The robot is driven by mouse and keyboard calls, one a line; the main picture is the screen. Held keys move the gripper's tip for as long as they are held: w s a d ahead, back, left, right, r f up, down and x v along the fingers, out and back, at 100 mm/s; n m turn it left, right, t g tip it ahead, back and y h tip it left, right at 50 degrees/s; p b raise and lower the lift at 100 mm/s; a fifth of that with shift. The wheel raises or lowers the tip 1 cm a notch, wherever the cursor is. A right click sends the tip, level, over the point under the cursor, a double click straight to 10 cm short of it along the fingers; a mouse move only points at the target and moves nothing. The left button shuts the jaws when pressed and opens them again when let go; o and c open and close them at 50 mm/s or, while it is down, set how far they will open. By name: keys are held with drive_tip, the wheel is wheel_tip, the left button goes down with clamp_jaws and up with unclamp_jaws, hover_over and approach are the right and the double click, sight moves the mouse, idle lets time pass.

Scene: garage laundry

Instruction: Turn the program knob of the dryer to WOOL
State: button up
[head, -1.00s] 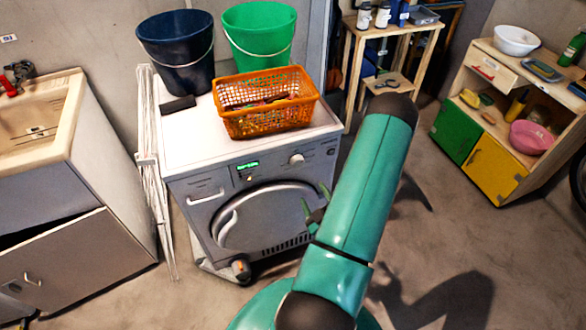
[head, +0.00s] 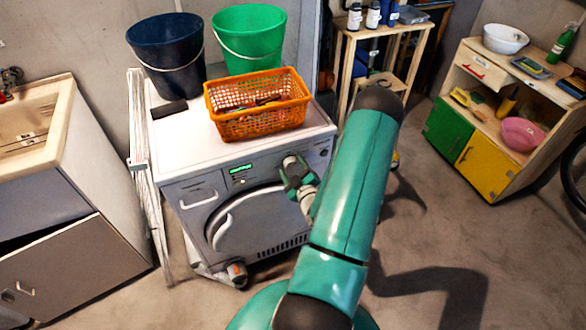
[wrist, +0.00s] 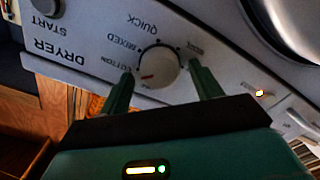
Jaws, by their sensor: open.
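The dryer (head: 190,222) is a light grey front-loader with a green lit display on its panel. Its round white program knob (wrist: 158,66) shows in the wrist view, where the panel appears upside down. The knob's red mark points to the lower left, near the COTTON label. MIXED and QUICK are printed around it; another label at the upper right is too blurred to read. My gripper (wrist: 161,70) is open, with one green finger on each side of the knob. I cannot tell whether the fingers touch it. In the head view my gripper (head: 294,176) is at the panel, partly covering the knob.
An orange basket (head: 228,128), a dark blue bucket (head: 168,55) and a green bucket (head: 250,40) stand on the dryer. A folded white rack (head: 140,190) leans at its left side. A START button (wrist: 46,6) is on the panel.

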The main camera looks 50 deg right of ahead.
drive_tip(key=c, duration=0.9)
drive_tip(key=shift+c, duration=0.2)
